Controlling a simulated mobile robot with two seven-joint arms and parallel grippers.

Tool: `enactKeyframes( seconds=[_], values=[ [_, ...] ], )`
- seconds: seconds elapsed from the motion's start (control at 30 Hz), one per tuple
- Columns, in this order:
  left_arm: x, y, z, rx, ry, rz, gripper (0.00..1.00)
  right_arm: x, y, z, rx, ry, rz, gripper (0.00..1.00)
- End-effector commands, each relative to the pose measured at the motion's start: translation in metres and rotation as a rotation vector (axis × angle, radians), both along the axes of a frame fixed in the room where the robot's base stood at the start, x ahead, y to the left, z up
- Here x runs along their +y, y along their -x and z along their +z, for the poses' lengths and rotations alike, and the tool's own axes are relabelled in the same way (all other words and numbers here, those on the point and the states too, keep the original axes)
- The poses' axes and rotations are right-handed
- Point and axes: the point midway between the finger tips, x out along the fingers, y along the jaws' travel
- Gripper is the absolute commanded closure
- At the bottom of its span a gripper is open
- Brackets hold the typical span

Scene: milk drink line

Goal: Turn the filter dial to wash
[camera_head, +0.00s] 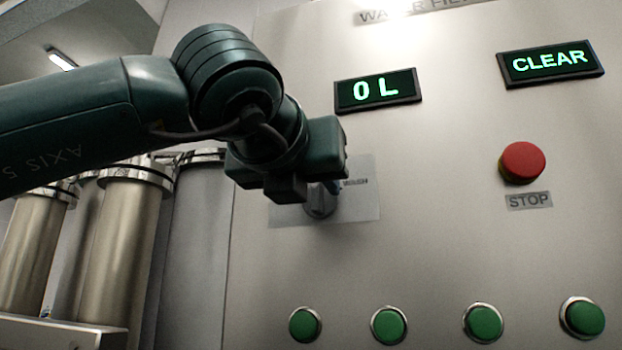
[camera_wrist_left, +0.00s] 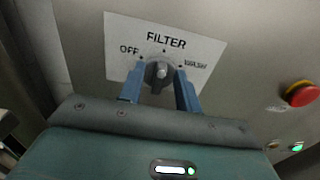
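The grey filter dial (camera_head: 319,204) sits on a pale label plate on the steel panel, partly hidden by my left gripper in the head view. In the left wrist view the dial (camera_wrist_left: 158,74) sits below the word FILTER, with OFF to its left and WASH to its right. Its raised grip looks roughly upright, between the two words. My left gripper (camera_wrist_left: 159,80) has its two blue fingers on either side of the dial, apart, with the dial between them. It looks open; whether a finger touches the dial I cannot tell. My right gripper is not in view.
The panel has a display reading 0 L (camera_head: 377,91), a display reading CLEAR (camera_head: 551,63), a red STOP button (camera_head: 522,162) and several green buttons (camera_head: 389,325) along the bottom. Metal cylinders (camera_head: 115,245) stand left of the panel, behind my left arm.

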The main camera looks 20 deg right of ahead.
Motion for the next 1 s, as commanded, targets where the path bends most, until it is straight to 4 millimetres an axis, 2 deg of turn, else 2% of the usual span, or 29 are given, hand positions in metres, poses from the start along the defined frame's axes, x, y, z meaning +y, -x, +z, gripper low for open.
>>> enactKeyframes(
  seconds=[0.1, 0.5, 1.0],
  values=[
    [0.0000, 0.0001, -0.0002, 0.000, 0.000, 0.000, 0.68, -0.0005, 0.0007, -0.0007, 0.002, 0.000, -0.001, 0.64],
    [0.0001, 0.0005, 0.0001, 0.000, 0.000, 0.000, 1.00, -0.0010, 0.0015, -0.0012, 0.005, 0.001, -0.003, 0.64],
    [-0.0004, 0.0011, -0.0002, -0.037, -0.055, -0.001, 1.00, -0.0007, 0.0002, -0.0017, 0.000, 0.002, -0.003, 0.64]
  ],
)
